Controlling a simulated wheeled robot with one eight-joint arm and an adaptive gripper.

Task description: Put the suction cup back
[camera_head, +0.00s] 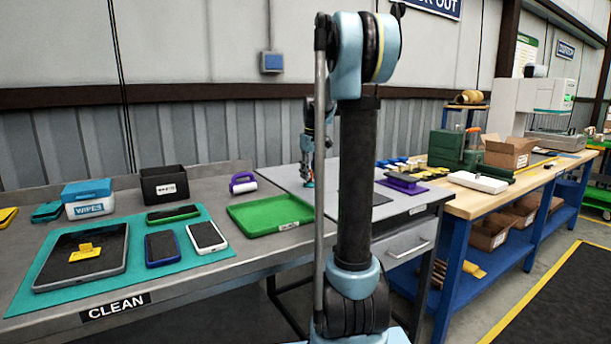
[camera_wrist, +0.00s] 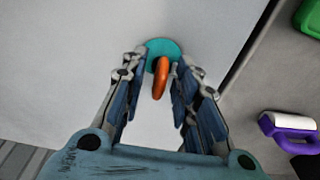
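The suction cup has a teal disc (camera_wrist: 165,47) and an orange handle (camera_wrist: 160,78) in the wrist view. The disc seems to rest on the light grey bench top. My gripper (camera_wrist: 159,68) is above it, with its fingers apart on either side of the handle. The handle is nearer the right finger; whether it touches is unclear. In the head view, my gripper (camera_head: 309,178) is low over the light bench, and a small teal bit shows under it. A yellow handled piece (camera_head: 85,252) lies on a tablet (camera_head: 82,268) on the teal mat (camera_head: 150,262).
A green tray (camera_head: 268,213) and a purple roller (camera_head: 243,183) lie left of my gripper. Phones, a wipes box (camera_head: 89,200) and a black box (camera_head: 164,185) are further left. A purple holder (camera_head: 405,185) stands to the right. My arm hides part of the bench.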

